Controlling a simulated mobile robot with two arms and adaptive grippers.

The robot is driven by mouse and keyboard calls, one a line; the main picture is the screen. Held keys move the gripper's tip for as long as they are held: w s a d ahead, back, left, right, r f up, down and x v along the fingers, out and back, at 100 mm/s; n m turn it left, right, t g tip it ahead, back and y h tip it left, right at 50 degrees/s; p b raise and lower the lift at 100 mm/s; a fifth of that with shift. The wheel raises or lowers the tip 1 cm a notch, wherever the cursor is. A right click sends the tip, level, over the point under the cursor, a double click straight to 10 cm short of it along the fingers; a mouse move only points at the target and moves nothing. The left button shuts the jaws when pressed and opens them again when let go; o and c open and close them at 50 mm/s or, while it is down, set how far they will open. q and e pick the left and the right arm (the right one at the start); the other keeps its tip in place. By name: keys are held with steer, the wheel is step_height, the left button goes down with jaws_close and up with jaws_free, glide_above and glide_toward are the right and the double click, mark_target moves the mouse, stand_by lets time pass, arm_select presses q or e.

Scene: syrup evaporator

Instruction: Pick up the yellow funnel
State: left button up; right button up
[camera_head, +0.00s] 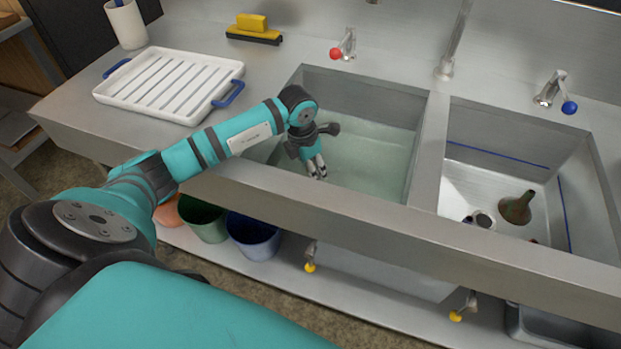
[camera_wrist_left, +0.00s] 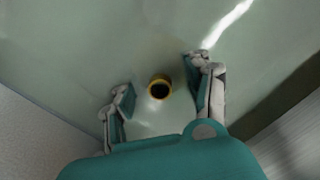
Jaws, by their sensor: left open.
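The yellow funnel (camera_wrist_left: 159,87) shows in the left wrist view as a small yellow ring with a dark centre, in the left basin. It lies between the two fingers of my left gripper (camera_wrist_left: 161,80), a little beyond the fingertips in the picture. The gripper is open and holds nothing. In the head view my left gripper (camera_head: 317,168) points down into the left basin (camera_head: 372,160), close to its front wall. The funnel cannot be made out there. How far the fingers are above it is unclear. My right gripper is out of view.
The right basin (camera_head: 480,185) holds a brownish-green funnel (camera_head: 516,208) and small items. A white slatted tray (camera_head: 150,90) with blue handles stands on the left counter. A yellow and black brush (camera_head: 253,30) lies behind. A red-knobbed tap (camera_head: 345,48) stands behind the left basin.

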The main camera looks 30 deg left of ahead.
arm_select(q)
steer(key=shift+r, duration=0.1)
jaws_close()
steer(key=shift+r, duration=0.15)
steer(key=shift+r, duration=0.35)
step_height(320, 180, up, 9)
steer(key=shift+r, duration=0.1)
step_height(320, 180, up, 18)
steer(key=p, duration=1.2)
